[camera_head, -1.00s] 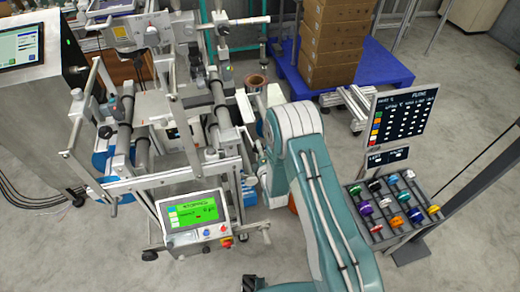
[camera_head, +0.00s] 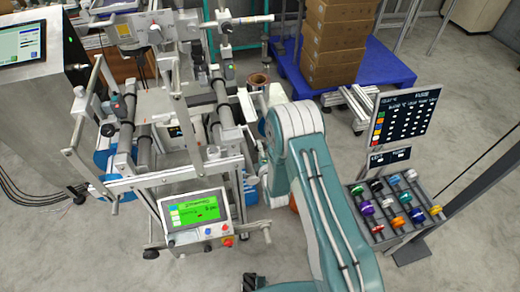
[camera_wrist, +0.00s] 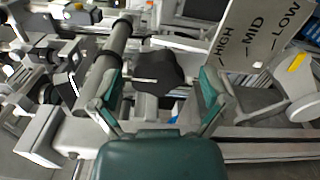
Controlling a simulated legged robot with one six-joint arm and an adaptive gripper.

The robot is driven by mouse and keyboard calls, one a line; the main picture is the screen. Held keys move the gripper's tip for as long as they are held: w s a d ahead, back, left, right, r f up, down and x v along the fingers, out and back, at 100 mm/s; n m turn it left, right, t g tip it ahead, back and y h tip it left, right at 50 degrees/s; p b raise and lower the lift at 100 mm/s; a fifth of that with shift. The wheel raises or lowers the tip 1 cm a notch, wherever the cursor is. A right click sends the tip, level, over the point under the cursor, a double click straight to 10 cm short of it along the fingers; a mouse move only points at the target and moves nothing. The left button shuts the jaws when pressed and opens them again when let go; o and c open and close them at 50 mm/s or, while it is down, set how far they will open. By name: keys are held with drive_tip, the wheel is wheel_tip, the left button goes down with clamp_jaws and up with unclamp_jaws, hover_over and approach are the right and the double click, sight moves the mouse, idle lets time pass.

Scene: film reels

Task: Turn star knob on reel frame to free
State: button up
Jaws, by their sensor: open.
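A dark, lobed star knob (camera_wrist: 160,72) sits in the middle of the wrist view, with a thin light rod or pointer across its face. My gripper (camera_wrist: 157,80) is open, with one green finger to the left of the knob and one to the right. I cannot tell whether either finger touches it. A pale plate marked HIGH, MID and LOW (camera_wrist: 258,40) stands to the right of the knob. The metal reel frame (camera_head: 218,100) stands left of centre in the head view. There my arm hides the gripper, and I cannot make out the knob.
In the head view, a control panel with a green screen (camera_head: 195,213) is at the frame's front. A rack of coloured rolls (camera_head: 392,208) stands right, with cartons (camera_head: 335,50) on a blue pallet (camera_head: 385,68) behind.

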drive_tip(key=shift+d, duration=0.1)
drive_tip(key=v, duration=1.2)
drive_tip(key=w+d+r+m+g+h, duration=0.1)
drive_tip(key=w+d+r+m+g, duration=0.2)
drive_tip(key=r, duration=0.5)
drive_tip(key=w+d+r+m+g+h, duration=0.1)
drive_tip(key=w+r+m+h, duration=0.15)
drive_tip(key=r+m, duration=0.35)
drive_tip(key=s+d+r+m+g, duration=0.2)
drive_tip(key=s+r+m, duration=0.1)
drive_tip(key=r, duration=0.3)
drive_tip(key=s+d+r+m+g, duration=0.1)
drive_tip(key=s+d+r+m, duration=0.2)
drive_tip(key=r, duration=0.3)
drive_tip(key=s+d+r+m+g, duration=0.1)
drive_tip(key=s+r+m, duration=0.1)
drive_tip(key=s, duration=0.5)
drive_tip(key=s+d+r+m+g+h, duration=0.1)
drive_tip(key=s+d+r+m+g, duration=0.1)
drive_tip(key=s, duration=0.5)
drive_tip(key=s+d+r+m+g, duration=0.1)
drive_tip(key=s+r+m, duration=0.2)
drive_tip(key=s, duration=0.4)
drive_tip(key=shift+s+d+r+m+g, duration=0.25)
drive_tip(key=shift+s+r+m+g, duration=0.15)
drive_tip(key=shift+m, duration=0.3)
